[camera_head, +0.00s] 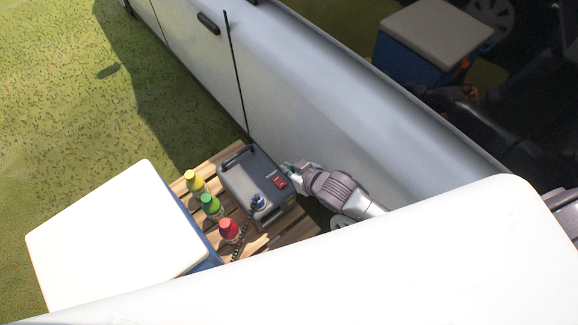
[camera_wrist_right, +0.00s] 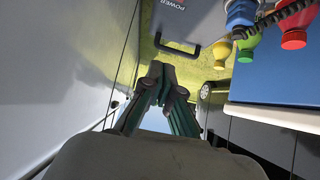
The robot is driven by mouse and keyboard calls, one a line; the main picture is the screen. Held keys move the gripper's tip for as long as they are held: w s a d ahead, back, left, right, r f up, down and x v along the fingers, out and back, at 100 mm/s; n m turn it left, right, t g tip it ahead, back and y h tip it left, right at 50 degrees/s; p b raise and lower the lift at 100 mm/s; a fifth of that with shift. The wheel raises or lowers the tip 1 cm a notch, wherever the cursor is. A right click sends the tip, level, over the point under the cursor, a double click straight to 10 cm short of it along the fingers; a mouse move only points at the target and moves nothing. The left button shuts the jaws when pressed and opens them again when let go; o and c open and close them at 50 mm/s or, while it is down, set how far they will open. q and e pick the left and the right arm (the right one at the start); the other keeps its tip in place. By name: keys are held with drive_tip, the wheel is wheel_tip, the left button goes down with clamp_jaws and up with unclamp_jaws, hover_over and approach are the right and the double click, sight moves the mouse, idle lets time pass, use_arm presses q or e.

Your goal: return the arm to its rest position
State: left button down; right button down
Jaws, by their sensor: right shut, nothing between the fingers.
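My right gripper (camera_head: 290,168) is beside the grey power box (camera_head: 248,180), at its right side in the head view, close to the vehicle's side. Its fingers are shut and empty in the right wrist view (camera_wrist_right: 161,75). The power box also shows at the top of the wrist view (camera_wrist_right: 188,18), with its dark handle below it. I cannot tell whether the gripper touches the box. My left gripper is not in view.
A yellow bottle (camera_head: 195,184), a green bottle (camera_head: 212,207) and a red bottle (camera_head: 230,230) stand left of the box on a wooden pallet (camera_head: 282,238). A white-lidded cooler (camera_head: 115,240) is further left. The pale vehicle (camera_head: 330,100) bounds the right. Open grass (camera_head: 60,100) lies at upper left.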

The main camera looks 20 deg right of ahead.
drive_tip(key=shift+r, duration=0.1)
idle(0.5)
drive_tip(key=s+d+f+g+h, duration=0.1)
drive_tip(key=s+d+f, duration=0.25)
drive_tip(key=f, duration=0.35)
drive_tip(key=s+d+f+m+g+h, duration=0.1)
drive_tip(key=s+d+f+g, duration=0.15)
drive_tip(key=s+f, duration=0.4)
drive_tip(key=s+d+f+h, duration=0.1)
drive_tip(key=s+d+f, duration=0.2)
drive_tip(key=f, duration=0.5)
drive_tip(key=s+f+g, duration=0.1)
drive_tip(key=s+f, duration=0.3)
drive_tip(key=s, duration=0.4)
drive_tip(key=s+d+f+g, duration=0.1)
drive_tip(key=s+f, duration=0.3)
drive_tip(key=s, duration=0.5)
drive_tip(key=s+f+m+g, duration=0.1)
drive_tip(key=s+f+g, duration=0.2)
drive_tip(key=s, duration=0.5)
drive_tip(key=shift+s+d+f+h, duration=0.2)
drive_tip(key=shift+f+h, duration=0.2)
drive_tip(key=shift+f, duration=0.2)
